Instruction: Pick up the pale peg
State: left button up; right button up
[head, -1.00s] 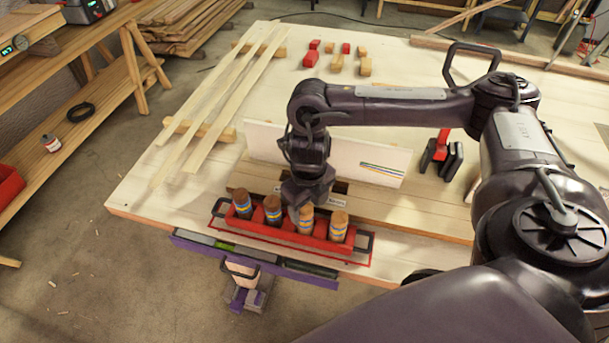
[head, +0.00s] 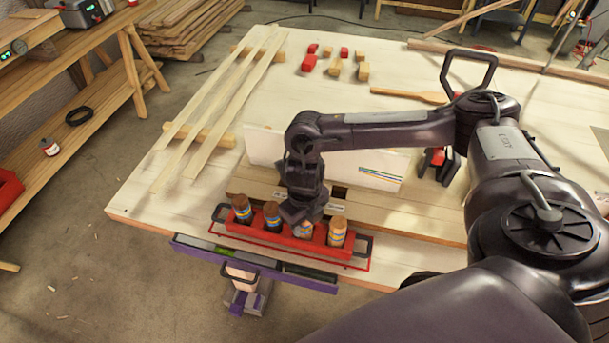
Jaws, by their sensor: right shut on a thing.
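A red tray (head: 262,236) near the table's front edge holds a row of upright pegs with blue and yellow bands. The two on the left, a brown peg (head: 242,208) and another brown peg (head: 272,216), are darker. The pale peg (head: 303,230) is third from the left, with its top hidden by my right gripper (head: 300,218). A tan peg (head: 337,232) stands at the right end. My right gripper points down and is shut on the pale peg, which still sits in the tray's row. My left gripper is out of view.
A white upright board (head: 370,170) stands just behind the tray. Long pale laths (head: 215,110) lie at the left on wooden blocks. Red and wooden blocks (head: 335,62) lie at the back. A purple-edged rack (head: 255,265) hangs at the front edge.

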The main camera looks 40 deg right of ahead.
jog(key=shift+r, duration=0.15)
jog(key=shift+c, duration=0.2)
jog(key=shift+r, duration=0.2)
notch_tip(320, 180, up, 2)
jog(key=shift+r+b, duration=0.1)
jog(key=shift+b, duration=0.3)
notch_tip(320, 180, up, 17)
jog(key=p, duration=0.5)
